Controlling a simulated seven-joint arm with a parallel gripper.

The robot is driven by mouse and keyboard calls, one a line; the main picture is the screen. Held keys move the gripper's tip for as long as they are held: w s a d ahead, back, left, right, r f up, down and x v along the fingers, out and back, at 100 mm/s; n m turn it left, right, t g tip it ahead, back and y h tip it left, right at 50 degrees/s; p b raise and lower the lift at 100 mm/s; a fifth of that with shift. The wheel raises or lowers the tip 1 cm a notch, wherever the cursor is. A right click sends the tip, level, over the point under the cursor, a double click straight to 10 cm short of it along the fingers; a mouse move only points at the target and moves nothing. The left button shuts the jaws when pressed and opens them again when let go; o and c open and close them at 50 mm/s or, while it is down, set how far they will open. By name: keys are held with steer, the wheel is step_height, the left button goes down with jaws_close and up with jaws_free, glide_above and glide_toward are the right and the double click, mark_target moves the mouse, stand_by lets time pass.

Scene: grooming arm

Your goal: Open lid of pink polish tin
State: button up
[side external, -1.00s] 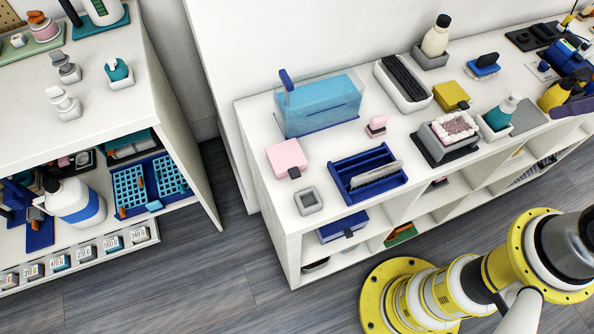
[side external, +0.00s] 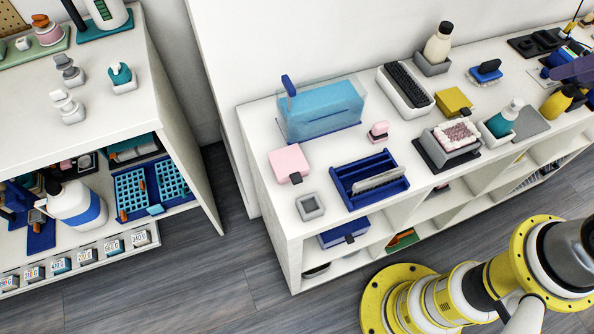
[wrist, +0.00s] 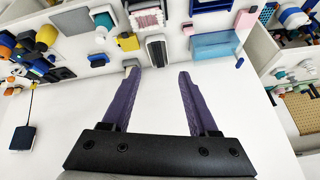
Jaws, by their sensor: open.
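The pink polish tin (side external: 288,162) is a square pink box with a small dark tab on its front edge. It sits at the left end of the white bench, and its lid looks shut. It also shows near the top right of the wrist view (wrist: 246,19). My gripper (wrist: 159,75) is open, with two purple fingers and nothing between them. It is well away from the tin. In the side view only a purple finger shows, at the far right edge, above the bench's other end.
A blue divided tray (side external: 368,180) and a small grey square holder (side external: 310,206) stand near the tin. A clear blue box (side external: 322,110) stands behind it. Brushes, bottles and a yellow box (side external: 453,101) fill the bench between the tin and my gripper.

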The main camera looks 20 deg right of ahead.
steer(key=w+a+r+g, duration=0.1)
steer(key=w+a+r, duration=0.15)
steer(key=w, duration=0.25)
steer(key=w+a+r, duration=0.1)
steer(key=w+a, duration=0.2)
steer(key=w, duration=0.2)
steer(key=n+g, duration=0.3)
steer(key=g, duration=0.2)
glide_above(297, 178)
step_height(297, 178, down, 22)
step_height(297, 178, down, 14)
steer(key=shift+r, duration=0.2)
steer(key=shift+c, duration=0.2)
jaws_close()
